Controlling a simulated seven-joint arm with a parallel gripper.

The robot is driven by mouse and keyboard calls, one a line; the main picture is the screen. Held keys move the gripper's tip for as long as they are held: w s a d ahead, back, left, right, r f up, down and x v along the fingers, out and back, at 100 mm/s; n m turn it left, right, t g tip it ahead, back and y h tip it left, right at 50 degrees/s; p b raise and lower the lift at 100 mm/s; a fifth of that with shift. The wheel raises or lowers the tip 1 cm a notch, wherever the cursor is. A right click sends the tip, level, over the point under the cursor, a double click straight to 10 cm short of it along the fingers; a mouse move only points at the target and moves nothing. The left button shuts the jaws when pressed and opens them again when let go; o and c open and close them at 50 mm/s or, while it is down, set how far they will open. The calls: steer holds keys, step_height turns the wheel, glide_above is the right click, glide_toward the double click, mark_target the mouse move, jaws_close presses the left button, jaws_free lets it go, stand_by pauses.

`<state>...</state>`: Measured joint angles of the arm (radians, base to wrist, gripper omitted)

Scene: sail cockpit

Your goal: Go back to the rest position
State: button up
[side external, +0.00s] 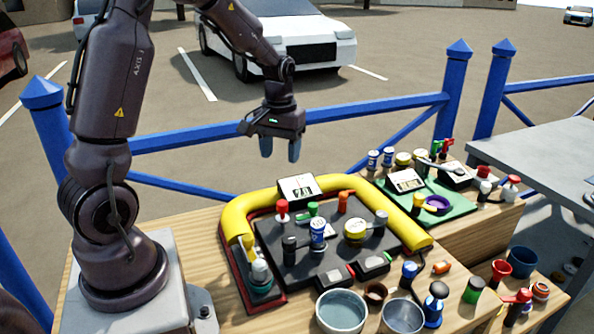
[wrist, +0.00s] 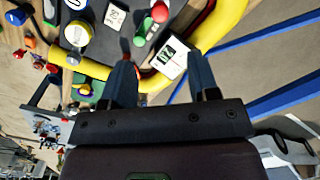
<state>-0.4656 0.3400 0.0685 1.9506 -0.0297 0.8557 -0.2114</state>
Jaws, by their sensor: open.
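My gripper (side external: 281,147) hangs in the air with its fingers pointing down, above the back edge of the wooden table and near the blue rail. Its two blue fingers are apart with nothing between them. In the wrist view the gripper (wrist: 165,75) shows both fingers spread. Past them lie part of the yellow curved tube (wrist: 222,25) and a white-faced box (wrist: 171,57). My gripper touches nothing that I can see.
The yellow tube (side external: 330,183) curves around a dark panel (side external: 290,248) with several small objects. A green mat (side external: 452,205) with more items lies right. Bowls (side external: 341,311) stand in front. A blue railing (side external: 390,108) runs behind the table. The air around my gripper is clear.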

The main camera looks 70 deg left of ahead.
steer(key=s+d+r+m+t, duration=0.2)
steer(key=s+d+r+m, duration=0.2)
steer(key=d, duration=0.5)
steer(key=s+d+r+m+t, duration=0.3)
steer(key=s+d+r+m, duration=0.1)
steer(key=s+d+r, duration=0.4)
steer(key=shift+s+d+r+m+t, duration=0.15)
steer(key=shift+d+r+m+t, duration=0.2)
steer(key=shift+d+r, duration=0.4)
